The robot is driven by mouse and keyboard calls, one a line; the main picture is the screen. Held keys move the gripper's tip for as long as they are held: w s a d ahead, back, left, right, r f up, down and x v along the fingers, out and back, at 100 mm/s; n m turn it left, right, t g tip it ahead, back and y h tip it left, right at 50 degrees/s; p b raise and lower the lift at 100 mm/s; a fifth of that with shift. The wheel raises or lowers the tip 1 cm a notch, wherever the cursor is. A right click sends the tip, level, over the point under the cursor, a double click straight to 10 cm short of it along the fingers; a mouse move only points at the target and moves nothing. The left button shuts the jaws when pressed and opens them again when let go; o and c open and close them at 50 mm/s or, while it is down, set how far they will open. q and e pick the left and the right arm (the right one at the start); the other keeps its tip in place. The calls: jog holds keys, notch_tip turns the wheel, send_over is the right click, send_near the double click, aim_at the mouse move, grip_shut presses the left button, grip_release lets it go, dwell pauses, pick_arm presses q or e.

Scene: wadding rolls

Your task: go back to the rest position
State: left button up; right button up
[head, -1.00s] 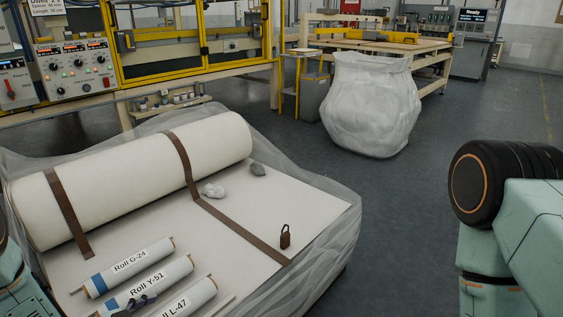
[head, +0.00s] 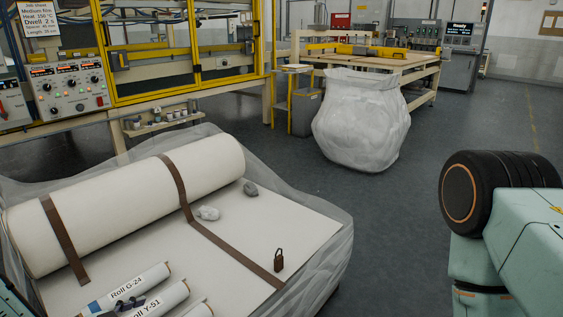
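A small dark jointed part (head: 130,303) shows at the bottom left, over the labelled rolls. It looks like the tip of my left gripper, but its fingers are too small and cut off to read. I cannot tell whether it touches a roll. A sliver of my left arm shows at the lower left edge. My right arm stands at the right edge, with its black ribbed joint and pale green links over the floor. My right gripper is out of the frame.
A large white wadding roll (head: 120,205) lies on a plastic-wrapped sheet with brown straps, a padlock (head: 278,262) and two small lumps. Roll G-24 (head: 125,287) and Roll Y-51 (head: 160,299) lie in front. A white sack (head: 360,120) stands behind; grey floor between is clear.

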pick_arm(q)
jog(key=s+d+r+m+g+h, duration=0.1)
jog(key=s+d+r+m, duration=0.1)
jog(key=d+r, duration=0.3)
jog(key=shift+s+d+r+m+h, duration=0.3)
jog(key=shift+s+d+r+h, duration=0.15)
jog(key=shift+r, duration=1.7)
jog(key=shift+s+a, duration=0.1)
jog(key=shift+s, duration=0.1)
